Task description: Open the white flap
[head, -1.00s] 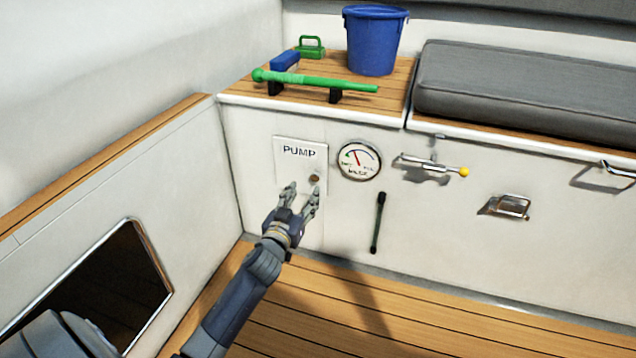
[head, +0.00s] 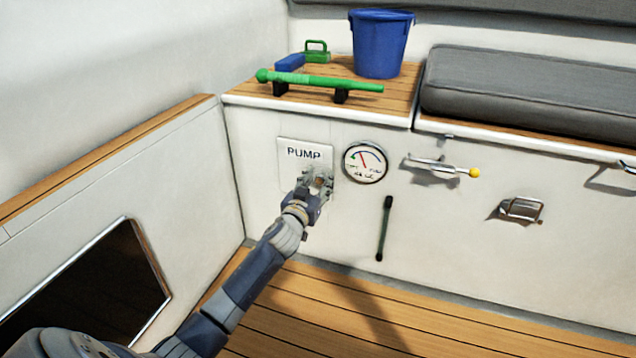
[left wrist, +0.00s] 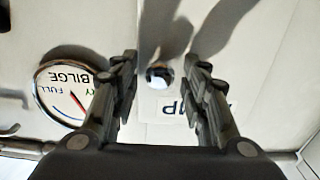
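The white flap (head: 291,152), lettered PUMP, is set in the white cockpit wall and looks shut. It also shows in the left wrist view (left wrist: 172,134), with a small round metal knob (left wrist: 159,75). My left gripper (head: 318,178) is at the lower right part of the flap and covers the knob in the head view. In the left wrist view its two fingers (left wrist: 160,80) are apart, one on each side of the knob, with nothing clamped. Whether the fingertips touch the flap I cannot tell. My right gripper is in neither view.
A round bilge gauge (head: 365,162) is right of the flap, and a dark handle (head: 384,228) is below it. A latch with a yellow knob (head: 474,173) sticks out farther right. Above are a green pump handle (head: 320,82), blue bucket (head: 380,43) and grey cushion (head: 520,95).

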